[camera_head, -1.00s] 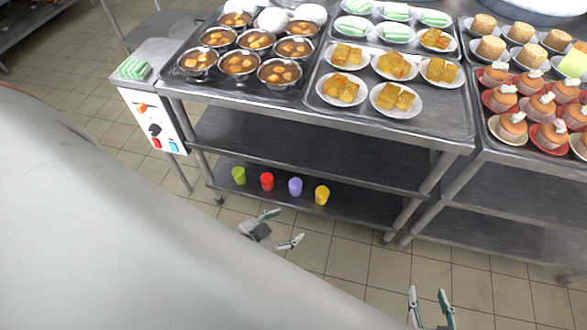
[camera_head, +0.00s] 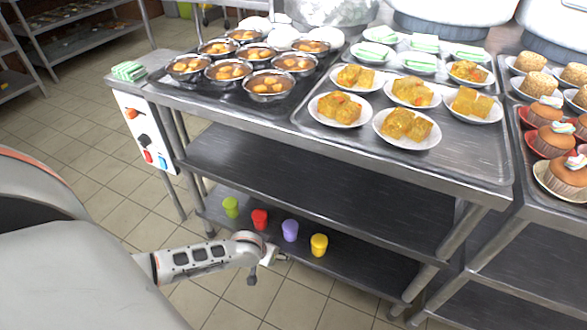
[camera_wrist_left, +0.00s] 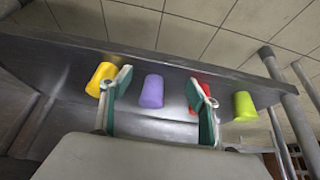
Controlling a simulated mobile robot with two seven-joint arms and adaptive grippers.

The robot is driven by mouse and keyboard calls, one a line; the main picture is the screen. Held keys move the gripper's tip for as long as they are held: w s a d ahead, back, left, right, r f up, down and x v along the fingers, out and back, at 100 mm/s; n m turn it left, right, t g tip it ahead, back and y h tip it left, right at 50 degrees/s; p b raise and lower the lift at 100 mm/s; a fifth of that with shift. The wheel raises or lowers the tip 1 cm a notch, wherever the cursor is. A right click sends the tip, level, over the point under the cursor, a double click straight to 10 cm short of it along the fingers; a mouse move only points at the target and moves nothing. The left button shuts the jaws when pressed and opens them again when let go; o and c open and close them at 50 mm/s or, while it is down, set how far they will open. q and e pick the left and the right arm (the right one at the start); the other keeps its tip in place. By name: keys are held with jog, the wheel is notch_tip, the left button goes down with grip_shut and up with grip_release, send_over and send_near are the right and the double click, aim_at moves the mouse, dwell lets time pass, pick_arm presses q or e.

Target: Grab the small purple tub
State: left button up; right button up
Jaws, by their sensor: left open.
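The small purple tub (camera_head: 290,230) stands on the bottom shelf (camera_head: 365,262) of the steel table, between the red and yellow tubs. In the left wrist view, the purple tub (camera_wrist_left: 152,91) appears between my two open fingers, ahead of them, with nothing gripped. My left gripper (camera_head: 279,257) is at the front of the bottom shelf, just in front of and slightly below the purple tub in the head view. The left gripper (camera_wrist_left: 160,83) is open and empty. My right gripper is not in view.
A red tub (camera_head: 260,219) and green tub (camera_head: 231,207) stand left of the purple one; a yellow tub (camera_head: 319,244) stands right. In the wrist view, fingers overlap the yellow (camera_wrist_left: 102,78) and red (camera_wrist_left: 197,98) tubs. A middle shelf (camera_head: 300,170) hangs above.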

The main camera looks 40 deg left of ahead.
aim_at(289, 228)
pick_arm(q)
jog(key=w+b, duration=0.1)
jog(key=w, duration=0.1)
jog(key=w+a+b, duration=0.1)
jog(key=w, duration=0.2)
jog(key=w+a+b, duration=0.1)
jog(key=w, duration=0.2)
jog(key=shift+w+f, duration=0.25)
jog(key=shift+f, duration=0.05)
jog(key=shift+w+a+r, duration=0.15)
jog(key=shift+w, duration=0.4)
jog(key=shift+w+a+b, duration=0.15)
jog(key=shift+w+b, duration=0.35)
jog(key=f+b, duration=0.1)
jog(key=f, duration=0.1)
jog(key=w+f+b, duration=0.1)
jog(key=f, duration=0.1)
jog(key=shift+a+f, duration=0.1)
jog(key=shift+a, duration=0.05)
jog(key=shift+w+f+b, duration=0.15)
jog(key=shift+w+b, duration=0.15)
jog(key=shift+b, duration=0.15)
jog(key=shift+w+r, duration=0.25)
jog(key=shift+w, duration=0.15)
jog(key=c, duration=1.3)
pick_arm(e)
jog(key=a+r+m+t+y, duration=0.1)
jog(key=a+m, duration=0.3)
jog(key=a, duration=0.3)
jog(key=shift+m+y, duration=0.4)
